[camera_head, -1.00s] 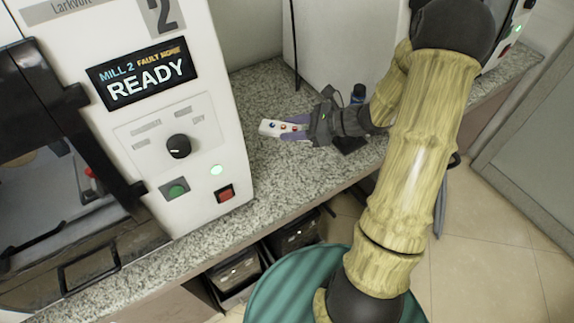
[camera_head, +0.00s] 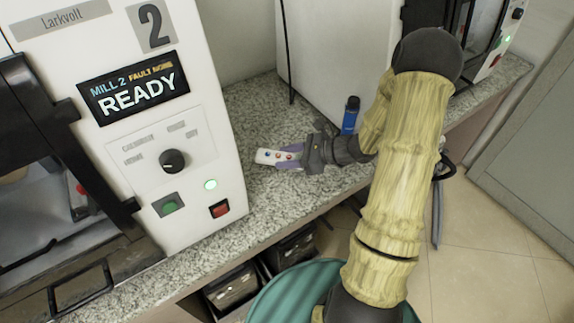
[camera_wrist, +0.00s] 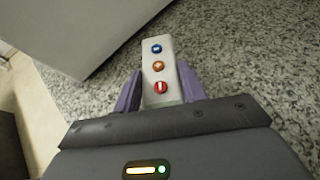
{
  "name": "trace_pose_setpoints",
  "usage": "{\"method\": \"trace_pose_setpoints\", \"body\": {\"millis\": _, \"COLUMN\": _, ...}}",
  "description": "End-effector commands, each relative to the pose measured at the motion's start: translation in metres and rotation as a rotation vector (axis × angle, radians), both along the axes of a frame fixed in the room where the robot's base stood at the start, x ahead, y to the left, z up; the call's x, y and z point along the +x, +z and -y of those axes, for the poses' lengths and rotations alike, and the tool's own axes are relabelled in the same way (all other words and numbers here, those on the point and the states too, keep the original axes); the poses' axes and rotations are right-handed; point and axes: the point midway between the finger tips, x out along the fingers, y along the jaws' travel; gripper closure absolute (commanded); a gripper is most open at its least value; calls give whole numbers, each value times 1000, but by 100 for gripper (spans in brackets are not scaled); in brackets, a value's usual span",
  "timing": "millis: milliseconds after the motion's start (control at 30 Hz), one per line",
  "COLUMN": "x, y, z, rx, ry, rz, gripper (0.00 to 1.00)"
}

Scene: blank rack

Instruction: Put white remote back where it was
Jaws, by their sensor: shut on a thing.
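The white remote (camera_head: 269,156) has blue, orange and red buttons. My gripper (camera_head: 284,159) is shut on it, with purple fingers on either side, over the speckled counter between the two white machines. In the wrist view the remote (camera_wrist: 158,62) points away from my gripper (camera_wrist: 160,88), its buttons facing the camera. I cannot tell whether the remote touches the counter or hangs just above it.
The Mill 2 machine (camera_head: 170,110), with a READY screen, stands at the left. A blue bottle (camera_head: 350,116) stands on the counter (camera_head: 262,104) behind my arm. Another white machine (camera_head: 335,50) is at the back. Dark bins (camera_head: 235,285) sit below the counter.

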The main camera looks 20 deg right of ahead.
Motion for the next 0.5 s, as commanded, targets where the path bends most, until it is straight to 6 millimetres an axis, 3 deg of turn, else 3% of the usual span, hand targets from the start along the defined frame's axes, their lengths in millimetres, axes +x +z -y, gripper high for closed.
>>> {"method": "trace_pose_setpoints", "body": {"millis": 167, "x": 0, "y": -4, "z": 1, "rx": 1, "ry": -2, "rz": -1, "gripper": 87}}
{"method": "trace_pose_setpoints", "body": {"millis": 400, "x": 0, "y": -35, "z": -1, "rx": 1, "ry": 2, "rz": -3, "gripper": 87}}
{"method": "trace_pose_setpoints", "body": {"millis": 500, "x": 0, "y": -38, "z": -2, "rx": 1, "ry": 3, "rz": -1, "gripper": 87}}
